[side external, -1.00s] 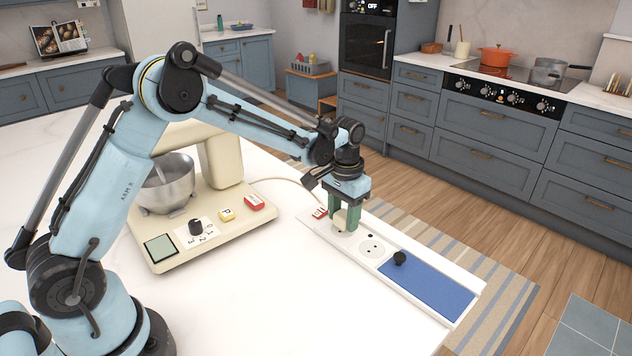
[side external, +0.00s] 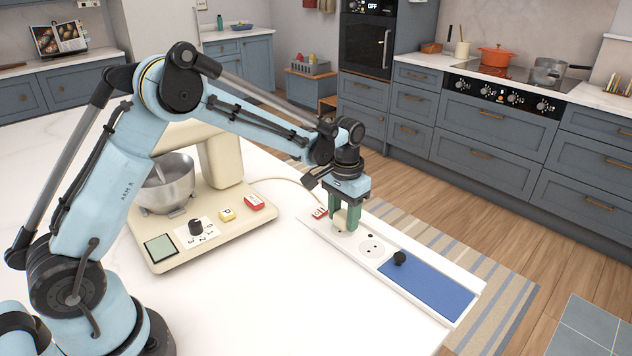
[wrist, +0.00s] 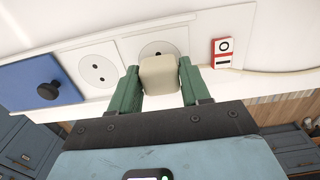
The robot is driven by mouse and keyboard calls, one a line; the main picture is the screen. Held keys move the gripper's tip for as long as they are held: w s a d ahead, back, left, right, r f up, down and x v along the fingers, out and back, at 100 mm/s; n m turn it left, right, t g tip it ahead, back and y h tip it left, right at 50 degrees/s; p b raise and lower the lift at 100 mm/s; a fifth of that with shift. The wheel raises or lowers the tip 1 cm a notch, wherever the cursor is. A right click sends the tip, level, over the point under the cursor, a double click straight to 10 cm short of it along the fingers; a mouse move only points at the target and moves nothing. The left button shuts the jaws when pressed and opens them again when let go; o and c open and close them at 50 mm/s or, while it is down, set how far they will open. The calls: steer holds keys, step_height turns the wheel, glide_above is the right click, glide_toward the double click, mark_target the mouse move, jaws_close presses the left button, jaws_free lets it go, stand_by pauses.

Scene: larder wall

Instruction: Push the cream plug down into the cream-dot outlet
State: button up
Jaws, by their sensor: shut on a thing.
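The cream plug (wrist: 160,77) is between the two green fingers of my gripper (wrist: 162,88), which is shut on it. In the side view my gripper (side external: 345,218) points down over the white outlet strip (side external: 372,265), with the plug (side external: 341,219) low between the fingers. The plug is at the outlet (wrist: 157,49) beside the red switch, and it covers the lower part of that outlet's face. I cannot tell how deep its pins are. A cream dot is not visible.
A second outlet (side external: 371,248) is uncovered beside it. A blue panel (side external: 430,288) with a black knob (side external: 399,258) fills the strip's right end. A red-and-white switch (wrist: 223,51) is on the other side. A cream stand mixer (side external: 222,165) with a steel bowl stands left.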

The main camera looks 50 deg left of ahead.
mark_target(343, 213)
steer(key=shift+f, duration=0.55)
stand_by(0.8)
steer(key=o, duration=1)
steer(key=shift+o, duration=0.2)
step_height(343, 213, up, 12)
steer(key=shift+s, duration=0.1)
